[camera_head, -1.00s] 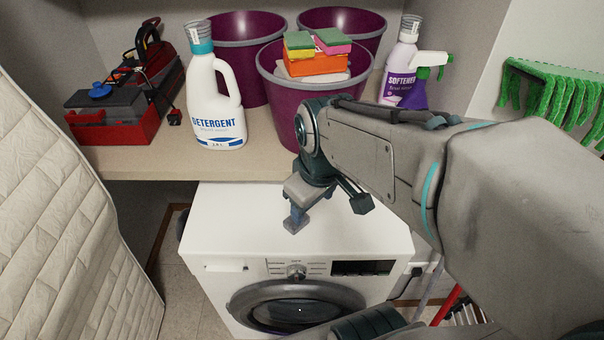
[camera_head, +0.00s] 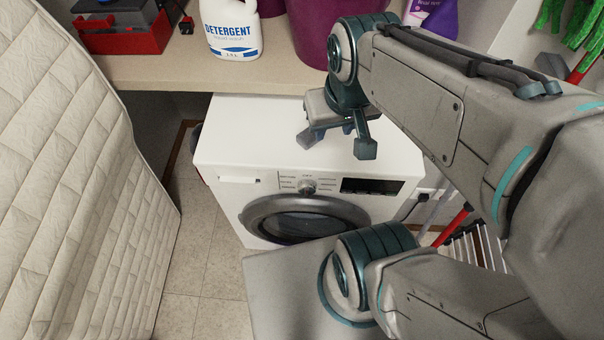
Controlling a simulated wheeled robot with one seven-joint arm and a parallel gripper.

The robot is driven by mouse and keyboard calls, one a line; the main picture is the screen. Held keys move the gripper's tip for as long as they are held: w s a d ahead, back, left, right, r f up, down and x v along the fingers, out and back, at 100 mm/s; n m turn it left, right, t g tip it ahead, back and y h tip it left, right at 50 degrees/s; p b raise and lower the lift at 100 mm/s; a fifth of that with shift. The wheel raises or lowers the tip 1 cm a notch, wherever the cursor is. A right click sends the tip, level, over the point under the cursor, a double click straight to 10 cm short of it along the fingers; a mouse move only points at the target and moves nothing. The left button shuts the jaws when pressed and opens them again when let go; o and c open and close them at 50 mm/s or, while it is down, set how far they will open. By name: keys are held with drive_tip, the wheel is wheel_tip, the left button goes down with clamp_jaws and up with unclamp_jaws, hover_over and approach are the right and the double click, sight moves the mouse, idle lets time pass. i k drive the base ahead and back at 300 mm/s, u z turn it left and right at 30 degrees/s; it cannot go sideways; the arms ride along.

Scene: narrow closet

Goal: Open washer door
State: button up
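The white washer (camera_head: 245,140) stands under the shelf in the middle of the view. Its round door (camera_head: 262,218), with a grey ring and dark glass, faces front and looks closed. My arm hides the door's lower right part. My gripper (camera_head: 337,144) points down in front of or over the washer's top, above the door in the picture. Its two fingers are apart with nothing between them. I cannot tell its exact height, but it is clear of the door.
A wooden shelf (camera_head: 190,75) above the washer holds a detergent bottle (camera_head: 232,30), purple buckets (camera_head: 308,30) and a red toolbox (camera_head: 125,38). A red pole (camera_head: 452,228) stands at right.

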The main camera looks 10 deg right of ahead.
sight(254, 215)
drive_tip(key=k, duration=0.95)
drive_tip(key=z, duration=0.35)
drive_tip(key=i, duration=0.8)
drive_tip(key=u, duration=1.45)
drive_tip(key=k, duration=0.65)
drive_tip(key=z, duration=0.55)
